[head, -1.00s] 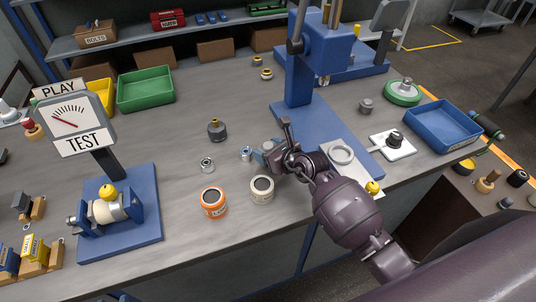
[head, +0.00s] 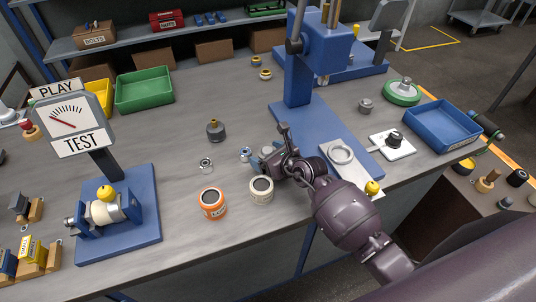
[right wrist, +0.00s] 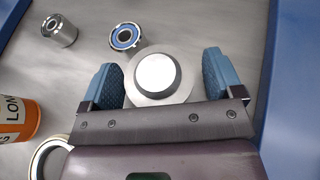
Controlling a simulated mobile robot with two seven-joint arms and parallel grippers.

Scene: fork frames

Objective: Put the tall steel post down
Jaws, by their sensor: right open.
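The steel post (right wrist: 158,73) is seen from above in the right wrist view, with a pale round top and a wider grey ring around it. It stands between the two blue fingers of my right gripper (right wrist: 160,80), which are open, with the left finger close to it. In the head view my right gripper (head: 270,156) is low over the bench, and the post is mostly hidden by it. My left gripper is not in view.
A blue-lined bearing (right wrist: 126,37) and a steel bushing (right wrist: 60,30) stand close by. The blue press base (head: 305,128) lies just right. Bare bench (head: 180,130) extends left.

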